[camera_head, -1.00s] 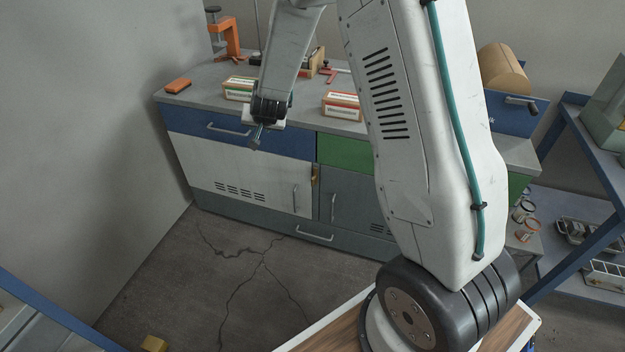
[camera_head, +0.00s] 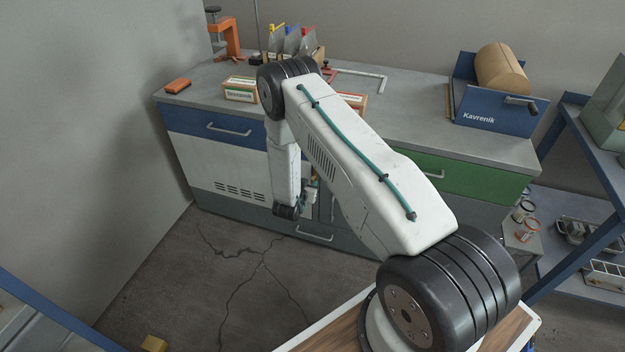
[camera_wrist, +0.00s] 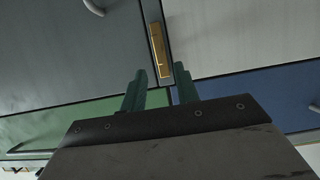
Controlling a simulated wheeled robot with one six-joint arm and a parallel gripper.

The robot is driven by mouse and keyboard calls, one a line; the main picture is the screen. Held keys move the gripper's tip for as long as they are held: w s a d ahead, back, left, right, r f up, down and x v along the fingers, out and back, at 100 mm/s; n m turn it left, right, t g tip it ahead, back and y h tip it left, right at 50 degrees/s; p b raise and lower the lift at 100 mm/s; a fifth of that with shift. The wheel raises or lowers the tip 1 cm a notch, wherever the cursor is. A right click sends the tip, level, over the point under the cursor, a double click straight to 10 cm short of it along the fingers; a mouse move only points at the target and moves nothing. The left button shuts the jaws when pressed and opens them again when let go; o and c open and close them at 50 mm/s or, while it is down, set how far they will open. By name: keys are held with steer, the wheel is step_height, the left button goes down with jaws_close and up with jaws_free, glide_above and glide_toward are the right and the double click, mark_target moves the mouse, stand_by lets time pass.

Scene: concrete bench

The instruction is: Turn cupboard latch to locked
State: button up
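The cupboard latch (camera_wrist: 159,50) is a small brass bar. In the wrist view it lies lengthwise along the seam between the grey door (camera_wrist: 70,55) and the white door (camera_wrist: 225,35). My gripper (camera_wrist: 161,70) has two green fingers, spread apart with nothing between them. Their tips are near the drawer-side end of the latch; I cannot tell whether they touch it.
A blue drawer (camera_head: 190,122) and a green drawer (camera_head: 455,172) sit above the doors. The door handle (camera_wrist: 94,7) juts out near the latch. The bench top (camera_head: 400,115) holds boxes and tools. A blue-framed shelf stands at right.

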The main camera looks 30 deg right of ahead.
mark_target(312, 179)
steer(key=x, duration=0.5)
steer(key=shift+w+d+f, duration=0.15)
steer(key=shift+w+d, duration=0.05)
jaws_close()
steer(key=shift+w+a+f+n+g+h, duration=0.25)
steer(key=shift+n+g+h, duration=0.6)
steer(key=shift+n, duration=1.4)
steer(key=shift+w+a+f+n+g+h, duration=0.1)
steer(key=shift+w+f+n+g+h, duration=0.15)
steer(key=shift+n+h, duration=1.55)
steer(key=shift+w+a+f+n+g+h, duration=0.3)
steer(key=shift+n+g+h, duration=0.35)
steer(key=shift+n, duration=2)
steer(key=shift+s+d, duration=0.1)
steer(key=shift+s, duration=0.05)
